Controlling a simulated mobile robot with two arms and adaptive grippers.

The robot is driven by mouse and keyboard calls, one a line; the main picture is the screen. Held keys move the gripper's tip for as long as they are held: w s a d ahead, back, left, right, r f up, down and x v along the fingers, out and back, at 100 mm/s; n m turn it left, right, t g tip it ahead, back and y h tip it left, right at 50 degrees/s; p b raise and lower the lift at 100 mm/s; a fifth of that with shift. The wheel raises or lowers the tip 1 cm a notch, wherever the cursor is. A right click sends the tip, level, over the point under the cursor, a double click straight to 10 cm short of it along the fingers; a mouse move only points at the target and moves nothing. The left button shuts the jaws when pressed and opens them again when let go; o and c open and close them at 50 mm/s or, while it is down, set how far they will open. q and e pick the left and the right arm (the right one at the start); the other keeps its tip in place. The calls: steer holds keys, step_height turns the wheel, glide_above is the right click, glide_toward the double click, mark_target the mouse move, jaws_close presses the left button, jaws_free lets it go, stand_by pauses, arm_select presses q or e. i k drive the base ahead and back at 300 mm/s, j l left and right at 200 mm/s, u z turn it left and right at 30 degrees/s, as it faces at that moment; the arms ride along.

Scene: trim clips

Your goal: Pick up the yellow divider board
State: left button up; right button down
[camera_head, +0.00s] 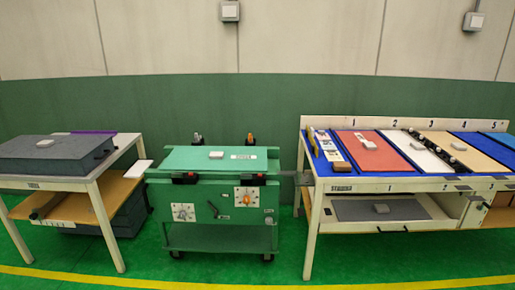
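No board in view is clearly yellow. The closest in colour is a pale tan board (472,151) lying flat on the right workbench (365,185), between the white board (421,153) and the blue board (487,146) near the label 4. Dark knobs or clips run along its left edge. Neither of my grippers shows in the head view, so nothing is seen touching the boards.
A red board (370,158) lies left of the white one. A green wheeled cart (220,225) stands in the middle. A left table (105,175) carries a dark grey case (60,152). Green floor is open in front, with a yellow line (250,286).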

mark_target(312, 136)
steer(key=i+z, duration=0.2)
steer(key=i, duration=0.2)
steer(key=i+j+z, duration=0.2)
steer(key=i, duration=0.15)
steer(key=i+j+z, duration=0.2)
steer(key=i, duration=0.2)
